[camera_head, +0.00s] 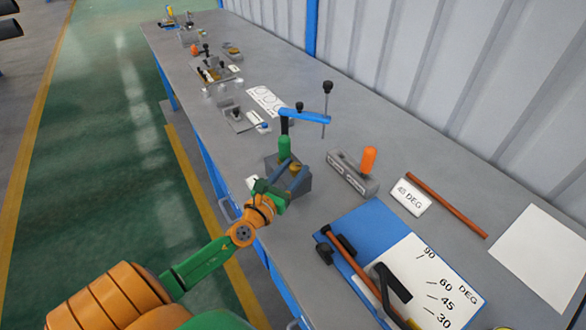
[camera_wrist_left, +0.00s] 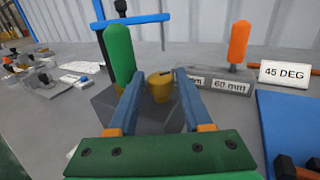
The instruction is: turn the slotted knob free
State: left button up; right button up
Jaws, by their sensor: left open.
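The slotted knob (camera_wrist_left: 160,84) is a short brass-coloured cylinder with a dark slot across its top. It stands on a grey block (camera_wrist_left: 100,105) beside an upright green handle (camera_wrist_left: 119,54). In the head view the knob (camera_head: 295,168) is partly hidden by my fingers. My left gripper (camera_head: 288,172) is open, with its two blue fingers reaching over the block. In the left wrist view the fingertips (camera_wrist_left: 157,78) appear on either side of the knob. I cannot tell whether they touch it. My right gripper is not in view.
A blue bar with a black-knobbed rod (camera_head: 326,105) stands behind the block. To the right are a grey gauge block with an orange handle (camera_head: 368,160), a 45 DEG sign (camera_head: 410,197) and a blue bending board (camera_head: 375,222). Small fixtures line the far bench.

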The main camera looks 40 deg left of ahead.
pick_arm(q)
jog(key=shift+s+r, duration=0.15)
jog(key=shift+s, duration=0.05)
grip_shut()
jog(key=shift+d+r+n+y+p, duration=0.2)
jog(key=shift+n+y+p, duration=0.5)
jog(key=shift+y+p, duration=0.25)
jog(key=shift+d+n+g+y+p, duration=0.1)
jog(key=shift+n+g+y+p, duration=0.4)
jog(key=shift+n+y, duration=0.5)
jog(key=y, duration=0.1)
jog(key=n+g+y, duration=0.1)
jog(key=y, duration=0.1)
jog(key=shift+w+d+f+n+y, duration=0.15)
jog(key=shift+f+n+y, duration=0.1)
jog(key=shift+n, duration=0.15)
jog(key=shift+d+n+g+y+b, duration=0.15)
jog(key=shift+n+g+y+b, duration=0.75)
jog(key=shift+n+g+y, duration=0.7)
jog(key=shift+r+y, duration=0.1)
jog(key=shift+y, duration=0.3)
